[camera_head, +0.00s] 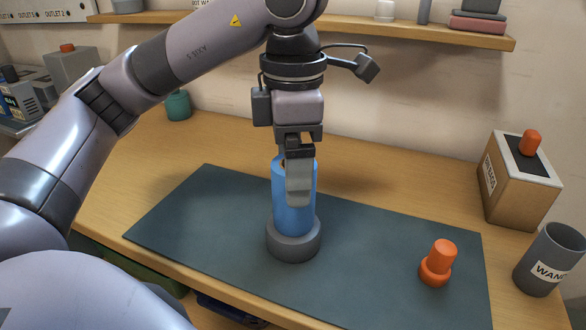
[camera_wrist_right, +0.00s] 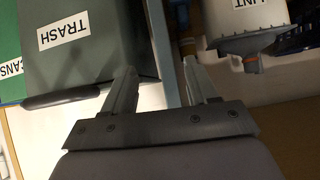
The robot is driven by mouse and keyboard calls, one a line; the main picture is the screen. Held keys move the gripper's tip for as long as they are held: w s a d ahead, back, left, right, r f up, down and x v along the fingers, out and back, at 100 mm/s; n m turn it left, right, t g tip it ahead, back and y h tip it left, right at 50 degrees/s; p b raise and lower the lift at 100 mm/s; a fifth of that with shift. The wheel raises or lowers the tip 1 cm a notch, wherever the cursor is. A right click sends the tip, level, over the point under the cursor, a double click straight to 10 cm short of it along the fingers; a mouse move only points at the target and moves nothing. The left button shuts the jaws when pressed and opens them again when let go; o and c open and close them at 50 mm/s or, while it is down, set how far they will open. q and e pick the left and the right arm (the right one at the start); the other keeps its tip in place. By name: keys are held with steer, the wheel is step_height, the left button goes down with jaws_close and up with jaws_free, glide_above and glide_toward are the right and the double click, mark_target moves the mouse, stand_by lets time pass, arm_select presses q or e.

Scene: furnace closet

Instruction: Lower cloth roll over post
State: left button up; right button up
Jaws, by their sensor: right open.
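A blue cloth roll (camera_head: 294,215) stands upright on the dark mat, its lower end at a grey round base (camera_head: 293,243). The post itself is hidden, so I cannot see how far the roll is down on it. My left gripper (camera_head: 298,185) points straight down at the top of the roll. One finger lies in front of the roll; the other is hidden, so its grip is unclear. My right gripper (camera_wrist_right: 162,82) shows only in the right wrist view. It is open with nothing between its fingers, away from the roll.
An orange peg-shaped piece (camera_head: 438,263) stands on the mat (camera_head: 380,235) at right. Beyond it are a box with an orange knob (camera_head: 520,180) and a grey cup (camera_head: 552,258). A wall shelf (camera_head: 420,32) runs behind. A bin marked TRASH (camera_wrist_right: 80,55) is near my right gripper.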

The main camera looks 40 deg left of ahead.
arm_select(q)
step_height(320, 180, up, 4)
steer(key=shift+f+p, duration=0.1)
steer(key=shift+p, duration=0.45)
steer(key=shift+r, duration=0.5)
